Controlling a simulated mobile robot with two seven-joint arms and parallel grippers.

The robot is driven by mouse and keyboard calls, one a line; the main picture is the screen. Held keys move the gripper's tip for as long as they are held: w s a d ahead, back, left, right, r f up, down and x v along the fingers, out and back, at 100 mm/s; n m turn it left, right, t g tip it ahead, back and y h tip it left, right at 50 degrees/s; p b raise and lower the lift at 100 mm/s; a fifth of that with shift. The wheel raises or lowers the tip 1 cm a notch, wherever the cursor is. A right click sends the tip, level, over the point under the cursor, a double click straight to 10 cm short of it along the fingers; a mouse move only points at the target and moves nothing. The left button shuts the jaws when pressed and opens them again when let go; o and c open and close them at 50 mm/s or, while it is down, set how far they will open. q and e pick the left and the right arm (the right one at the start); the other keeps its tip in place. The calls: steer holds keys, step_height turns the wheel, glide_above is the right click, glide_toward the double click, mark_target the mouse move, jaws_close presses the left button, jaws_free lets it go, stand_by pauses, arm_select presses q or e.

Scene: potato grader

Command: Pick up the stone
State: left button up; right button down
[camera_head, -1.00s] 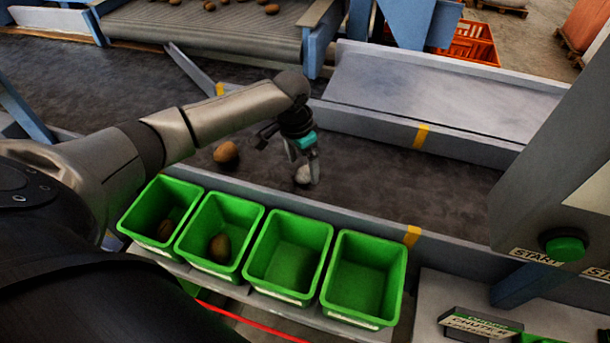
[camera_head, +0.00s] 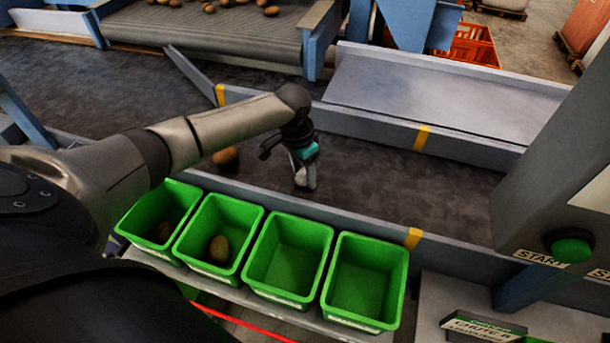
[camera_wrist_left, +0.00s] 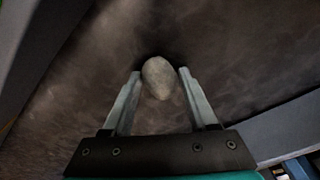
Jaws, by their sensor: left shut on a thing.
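The stone (camera_wrist_left: 158,78) is pale grey and rounded. In the left wrist view it sits between the fingertips of my left gripper (camera_wrist_left: 158,84), low over or on the dark belt. In the head view my left gripper (camera_head: 305,184) is shut on the stone, which shows only as a pale patch (camera_head: 299,178) partly hidden by the fingers. My right gripper is not in view.
A brown potato (camera_head: 225,156) lies on the dark belt (camera_head: 390,180) left of the gripper. Several green bins stand along the near side, including an empty one (camera_head: 330,238). A control box with a green button (camera_head: 571,250) is at right.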

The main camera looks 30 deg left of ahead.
arm_select(q)
jaws_close()
steer(key=shift+r, duration=0.1)
